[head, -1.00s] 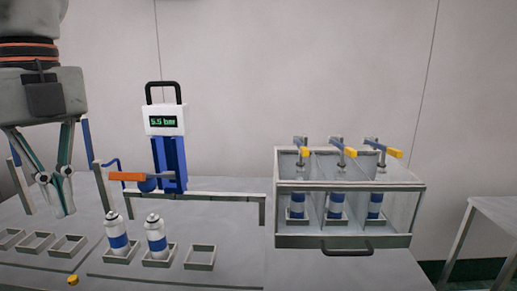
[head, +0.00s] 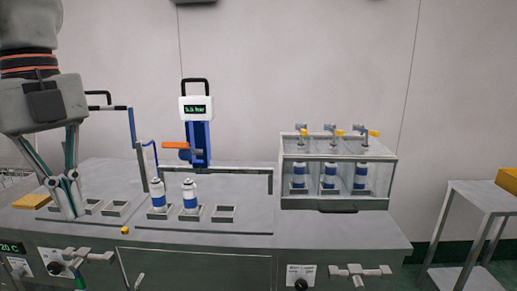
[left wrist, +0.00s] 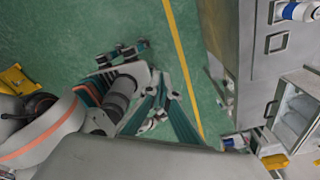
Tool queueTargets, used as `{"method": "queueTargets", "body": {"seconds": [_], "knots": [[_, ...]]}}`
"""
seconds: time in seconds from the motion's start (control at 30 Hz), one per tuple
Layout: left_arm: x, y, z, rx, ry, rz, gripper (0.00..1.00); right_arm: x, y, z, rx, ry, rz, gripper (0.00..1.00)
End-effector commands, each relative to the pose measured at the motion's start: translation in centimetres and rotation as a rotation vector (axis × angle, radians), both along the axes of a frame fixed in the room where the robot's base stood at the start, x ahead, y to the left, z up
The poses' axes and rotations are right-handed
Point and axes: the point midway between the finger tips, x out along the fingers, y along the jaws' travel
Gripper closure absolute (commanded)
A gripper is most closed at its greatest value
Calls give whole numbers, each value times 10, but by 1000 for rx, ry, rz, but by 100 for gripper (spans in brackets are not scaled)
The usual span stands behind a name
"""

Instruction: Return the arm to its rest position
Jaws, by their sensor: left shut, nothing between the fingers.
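My left gripper (head: 76,208) hangs at the left of the head view, shut and empty, in front of the empty square holders on the left side of the bench (head: 260,238). Its teal fingers also show in the left wrist view (left wrist: 165,105). I cannot tell whether the fingertips touch the bench. Two white cans with blue bands, a left one (head: 158,195) and a right one (head: 190,196), stand upright in holders near the bench's middle.
Behind the cans stands a gauge device (head: 196,110) with a lit display. A clear cabinet (head: 338,202) with three cans is at the right. A grey side table (head: 483,196) stands farther right with floor between. Bare green floor (left wrist: 70,35) shows in the left wrist view.

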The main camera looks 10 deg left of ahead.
Motion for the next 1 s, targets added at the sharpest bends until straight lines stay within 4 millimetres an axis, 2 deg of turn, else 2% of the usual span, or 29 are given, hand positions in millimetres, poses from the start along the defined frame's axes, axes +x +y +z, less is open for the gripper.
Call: {"method": "queueTargets", "body": {"seconds": [0.27,0.53,0.77,1.0], "knots": [[26,2,-32,-317,-61,-88,100,-1,1,2,6,3,-2,60],[64,3,-75,-741,-236,-95,100,-4,2,4,15,12,-4,60],[95,11,-119,-1041,-447,37,100,-8,3,5,23,21,-7,60],[117,29,-185,-1224,-659,307,100,-12,4,5,31,32,-10,60]]}}
